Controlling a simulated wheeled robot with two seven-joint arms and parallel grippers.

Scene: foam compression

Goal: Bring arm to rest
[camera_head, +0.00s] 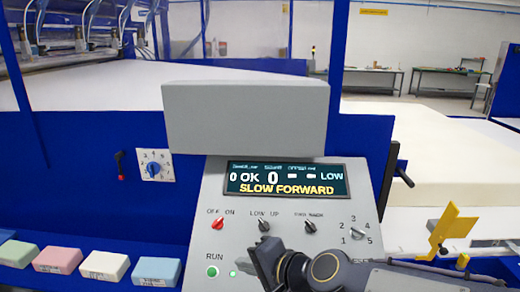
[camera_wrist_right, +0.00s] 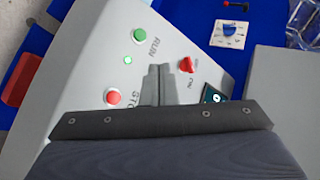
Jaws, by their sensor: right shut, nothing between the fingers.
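My right arm comes in from the lower right in the head view, and its dark gripper (camera_head: 264,260) is in front of the lower part of the grey control panel (camera_head: 215,190). In the right wrist view the two fingers (camera_wrist_right: 160,72) are together with nothing between them. They point at the panel between the green RUN button (camera_wrist_right: 138,36), the red STOP button (camera_wrist_right: 112,97) and the red OFF/ON knob (camera_wrist_right: 187,64). I cannot tell whether the fingertips touch the panel. My left gripper is not in view.
The panel display (camera_head: 285,180) reads SLOW FORWARD. Several coloured foam blocks (camera_head: 105,266) lie on the blue ledge at lower left. A yellow bracket (camera_head: 452,225) stands at right, near my arm. A large pale foam slab (camera_head: 450,150) lies behind it.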

